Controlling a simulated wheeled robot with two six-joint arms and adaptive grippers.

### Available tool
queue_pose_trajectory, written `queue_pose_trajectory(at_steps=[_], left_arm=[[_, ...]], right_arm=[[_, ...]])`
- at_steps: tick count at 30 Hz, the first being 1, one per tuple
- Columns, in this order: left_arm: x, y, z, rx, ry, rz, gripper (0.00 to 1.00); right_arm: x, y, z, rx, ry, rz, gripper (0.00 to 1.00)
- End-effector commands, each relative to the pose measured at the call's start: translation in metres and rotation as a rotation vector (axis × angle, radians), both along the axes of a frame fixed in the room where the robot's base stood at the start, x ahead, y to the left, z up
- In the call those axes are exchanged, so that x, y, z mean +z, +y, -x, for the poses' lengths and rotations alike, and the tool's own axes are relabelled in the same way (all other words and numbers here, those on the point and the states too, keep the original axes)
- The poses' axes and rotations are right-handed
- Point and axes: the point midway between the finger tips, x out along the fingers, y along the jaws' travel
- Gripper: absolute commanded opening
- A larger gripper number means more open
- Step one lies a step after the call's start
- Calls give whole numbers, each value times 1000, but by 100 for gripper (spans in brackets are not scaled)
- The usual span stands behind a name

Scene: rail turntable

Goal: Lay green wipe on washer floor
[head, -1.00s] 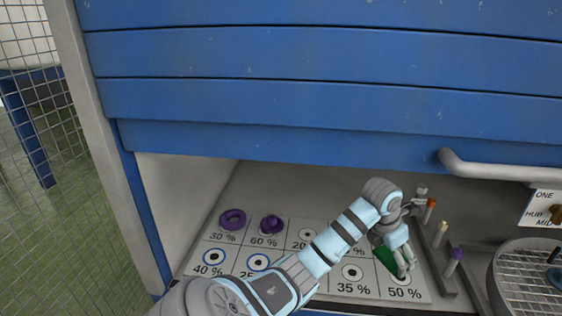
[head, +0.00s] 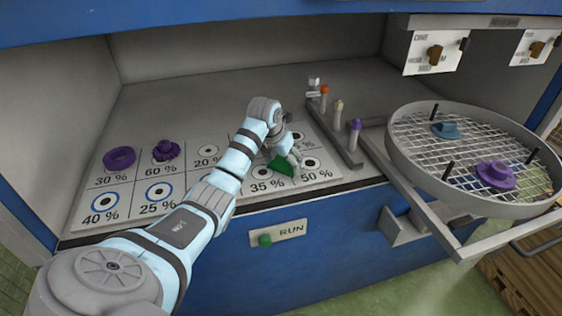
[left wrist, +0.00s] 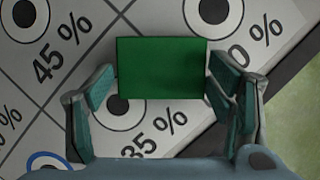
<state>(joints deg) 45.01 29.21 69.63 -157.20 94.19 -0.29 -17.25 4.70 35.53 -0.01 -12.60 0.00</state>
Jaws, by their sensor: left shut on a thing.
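The green wipe (head: 281,166) is a small flat green piece, seen above the 35 % and 50 % cells of a printed board. My left gripper (head: 287,161) is shut on it. In the left wrist view the green wipe (left wrist: 162,68) spans between the two fingers of my left gripper (left wrist: 162,92), hiding part of the board. Whether the wipe touches the board is unclear. The grey washer floor (head: 225,95) shows bare behind the board inside the open blue cabinet. My right gripper is out of view.
The white board (head: 208,169) carries a purple ring (head: 119,158) and a purple knobbed part (head: 165,150). A rack (head: 335,135) with coloured pegs stands right of it. A round mesh turntable (head: 430,150) holds blue and purple parts. A RUN button (head: 265,240) is on the front.

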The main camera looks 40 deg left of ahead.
Motion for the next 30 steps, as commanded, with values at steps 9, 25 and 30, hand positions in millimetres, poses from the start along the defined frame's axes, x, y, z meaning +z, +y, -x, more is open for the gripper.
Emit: queue_pose_trajectory(at_steps=[9, 25, 30], left_arm=[[-3, 0, 0, 0, -1, 0, 52], [-8, 0, 0, 0, -1, 0, 94], [-5, 0, -1, 0, -2, 0, 94]], right_arm=[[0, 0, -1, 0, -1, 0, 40], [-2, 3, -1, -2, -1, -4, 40], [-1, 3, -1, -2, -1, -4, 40]])
